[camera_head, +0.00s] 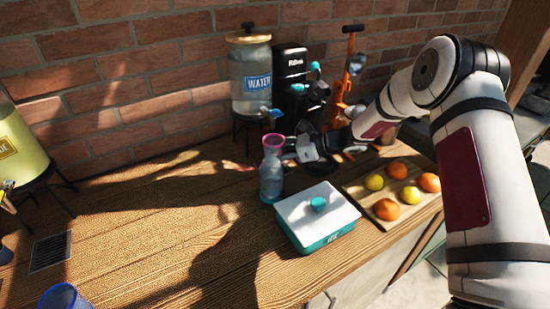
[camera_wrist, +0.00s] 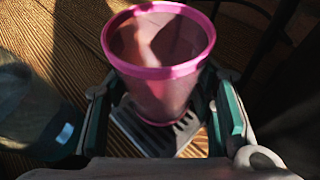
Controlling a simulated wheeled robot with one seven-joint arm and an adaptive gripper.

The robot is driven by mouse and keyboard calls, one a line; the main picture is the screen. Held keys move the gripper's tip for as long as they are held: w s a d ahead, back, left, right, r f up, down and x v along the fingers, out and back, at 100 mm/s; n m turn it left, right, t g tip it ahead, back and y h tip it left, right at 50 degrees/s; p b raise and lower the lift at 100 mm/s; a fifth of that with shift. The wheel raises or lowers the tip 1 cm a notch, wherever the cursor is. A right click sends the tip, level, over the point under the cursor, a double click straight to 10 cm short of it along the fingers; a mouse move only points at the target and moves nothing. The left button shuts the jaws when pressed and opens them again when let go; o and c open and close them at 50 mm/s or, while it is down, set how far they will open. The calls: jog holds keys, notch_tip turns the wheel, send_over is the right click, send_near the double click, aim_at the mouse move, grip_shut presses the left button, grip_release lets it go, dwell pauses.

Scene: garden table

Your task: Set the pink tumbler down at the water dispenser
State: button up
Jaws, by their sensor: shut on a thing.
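The pink tumbler (camera_head: 272,142) is upright in my gripper (camera_head: 284,147), in front of the water dispenser (camera_head: 248,98) and near its blue tap (camera_head: 271,112). In the wrist view, the tumbler (camera_wrist: 158,82) has an open pink rim and looks empty. My gripper's fingers (camera_wrist: 162,108) are shut on its two sides. A slotted drip grate (camera_wrist: 150,132) shows below the tumbler in the wrist view. I cannot tell whether the tumbler touches it. In the head view the grate is hidden.
A bluish glass carafe (camera_head: 271,182) stands close in front of the tumbler. An ice box (camera_head: 317,217) and a fruit board (camera_head: 365,204) are to the right. A black machine (camera_head: 292,75) and an orange juicer (camera_head: 350,75) stand behind. The table's left middle is clear.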

jog(key=shift+f, duration=1.05)
jog(key=shift+f, duration=0.15)
jog(key=o, duration=0.9)
jog(key=shift+d+r, duration=0.15)
jog(key=shift+r, duration=0.1)
jog(key=b+v, duration=0.1)
jog(key=v, duration=1)
jog(key=shift+s+d+r, duration=0.1)
jog(key=shift+d+r, duration=0.05)
jog(key=shift+d, duration=0.1)
